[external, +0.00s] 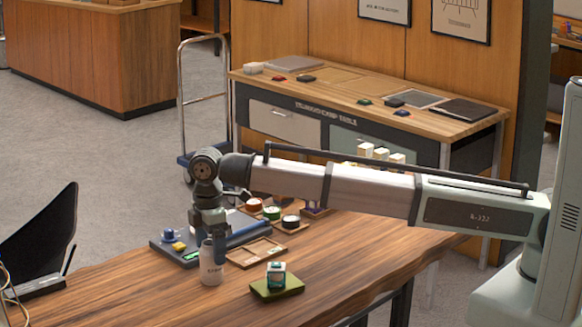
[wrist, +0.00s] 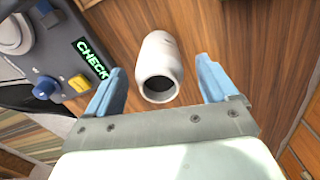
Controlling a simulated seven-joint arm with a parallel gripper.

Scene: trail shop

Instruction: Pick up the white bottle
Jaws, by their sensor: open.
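The white bottle (external: 211,264) stands upright on the wooden table, near its left end. In the wrist view the bottle (wrist: 159,55) shows its round open mouth, and its body lies between and beyond the two blue fingers. My gripper (external: 207,240) points down just above and around the top of the bottle in the external view. In the wrist view my gripper (wrist: 161,70) is open, with a gap between each finger and the bottle. Whether a finger touches it out of sight I cannot tell.
A grey device (wrist: 55,45) with a CHECK display, blue knob and yellow button is close on the left of the bottle. An empty wooden tray (external: 270,247) lies behind right. A green-and-white box (external: 276,274) stands on an olive base (external: 262,293) to the right.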

